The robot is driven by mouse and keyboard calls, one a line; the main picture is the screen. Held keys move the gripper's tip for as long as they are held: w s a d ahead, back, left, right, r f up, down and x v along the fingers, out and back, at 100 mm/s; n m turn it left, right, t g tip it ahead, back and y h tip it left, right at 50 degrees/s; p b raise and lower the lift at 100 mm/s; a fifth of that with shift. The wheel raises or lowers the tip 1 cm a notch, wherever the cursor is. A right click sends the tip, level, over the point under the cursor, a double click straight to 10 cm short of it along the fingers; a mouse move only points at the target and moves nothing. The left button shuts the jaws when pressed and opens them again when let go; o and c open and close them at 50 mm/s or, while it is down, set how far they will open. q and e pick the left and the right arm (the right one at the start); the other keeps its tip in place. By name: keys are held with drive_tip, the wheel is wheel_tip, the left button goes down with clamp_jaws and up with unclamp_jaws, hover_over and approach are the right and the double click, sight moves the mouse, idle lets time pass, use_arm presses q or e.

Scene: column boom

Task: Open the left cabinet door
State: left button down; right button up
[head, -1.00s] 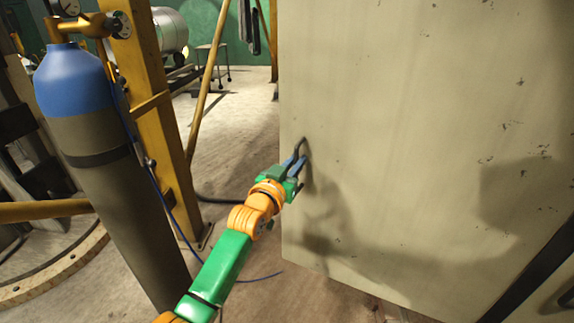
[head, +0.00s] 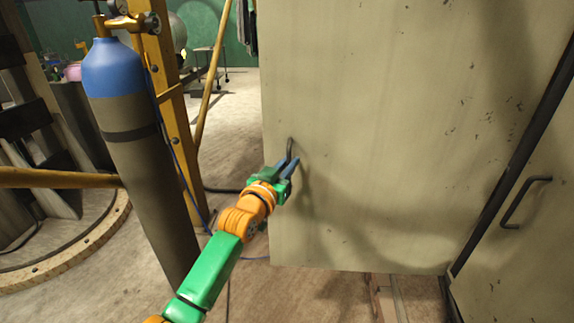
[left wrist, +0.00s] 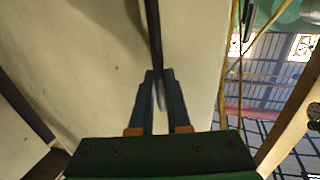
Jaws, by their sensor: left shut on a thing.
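The left cabinet door (head: 400,120) is a large cream panel with worn dark specks, filling the middle of the head view. Its dark bar handle (head: 290,150) sits near the panel's left edge. My left gripper (head: 289,166) is shut on this handle. In the left wrist view the handle (left wrist: 153,40) runs down between the two fingers of the gripper (left wrist: 160,77), with cream panel surface around it. The fingers hide the handle's lower part. I cannot tell exactly how far the door stands from its closed position. My right gripper is not in view.
Another cream panel with a dark handle (head: 525,200) stands at the right, beyond a dark strip. A blue-topped gas cylinder (head: 135,140) and a yellow post (head: 165,110) stand left of my arm. Open floor (head: 228,125) shows between the post and the door.

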use_arm(q)
drive_tip(key=c, duration=0.9)
unclamp_jaws()
drive_tip(key=shift+d, duration=0.1)
drive_tip(key=v, duration=0.7)
